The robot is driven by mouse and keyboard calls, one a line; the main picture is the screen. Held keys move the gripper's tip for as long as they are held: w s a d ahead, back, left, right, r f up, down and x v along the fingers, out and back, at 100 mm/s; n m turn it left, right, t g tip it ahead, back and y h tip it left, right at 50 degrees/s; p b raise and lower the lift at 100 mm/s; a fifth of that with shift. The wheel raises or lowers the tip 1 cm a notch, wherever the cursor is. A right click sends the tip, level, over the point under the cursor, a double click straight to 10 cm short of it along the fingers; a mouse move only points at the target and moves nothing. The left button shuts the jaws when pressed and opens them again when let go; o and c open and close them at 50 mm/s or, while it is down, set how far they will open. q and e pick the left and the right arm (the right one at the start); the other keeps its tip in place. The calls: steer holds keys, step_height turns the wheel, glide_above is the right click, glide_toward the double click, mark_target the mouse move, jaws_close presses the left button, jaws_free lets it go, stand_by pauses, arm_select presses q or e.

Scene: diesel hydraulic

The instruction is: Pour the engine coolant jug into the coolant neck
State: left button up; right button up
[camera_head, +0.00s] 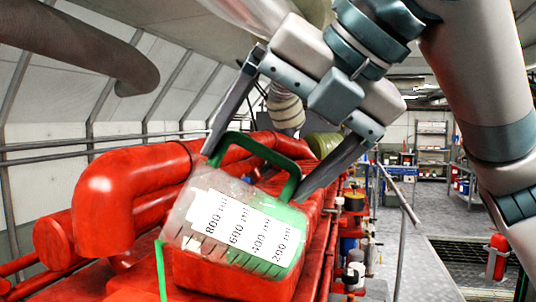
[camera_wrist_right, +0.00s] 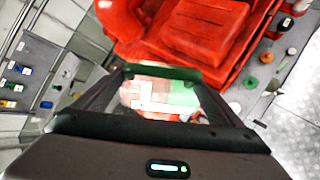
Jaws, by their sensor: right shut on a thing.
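The coolant jug (camera_head: 225,222) is a clear measuring jug with a green handle, a white scale marked 200 to 800 ml, and green liquid toward its lower right. It is tilted over the red engine (camera_head: 150,180). My right gripper (camera_head: 255,173) is shut on the jug, its widely spaced fingers at both sides of the green handle. The jug also shows between the fingers in the right wrist view (camera_wrist_right: 160,98). I cannot pick out the coolant neck; the jug may hide it. My left gripper is not in view.
Thick red pipes (camera_head: 110,195) rise left of the jug. Small caps and fittings (camera_head: 353,225) line the engine's right side. A metal handrail (camera_head: 400,195) runs beside the walkway at right. A red extinguisher (camera_head: 497,257) and shelves (camera_head: 432,140) stand farther off.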

mark_target(205, 162)
steer(key=shift+s+a+r+n+h+p, duration=0.15)
steer(key=shift+a+h+p, duration=0.25)
steer(key=shift+p, duration=0.7)
steer(key=shift+a+r+n+h+p, duration=0.2)
steer(key=shift+a+h+p, duration=0.2)
steer(key=shift+p, duration=0.65)
steer(key=shift+s+a+r+n+h+p, duration=0.1)
steer(key=shift+a+r+n+h+p, duration=0.3)
steer(key=shift+p, duration=0.7)
steer(key=shift+s+a+r+n+t+h+p, duration=0.15)
steer(key=shift+a+h+p, duration=0.45)
steer(key=shift+p, duration=0.8)
steer(key=shift+s+a+r+n+t+h+p, duration=0.1)
steer(key=shift+a+r+h+p, duration=0.2)
steer(key=shift+a+p, duration=0.85)
steer(key=shift+s+a+r+n+t+h+p, duration=0.15)
steer(key=shift+a+h+p, duration=0.35)
steer(key=shift+p, duration=1.1)
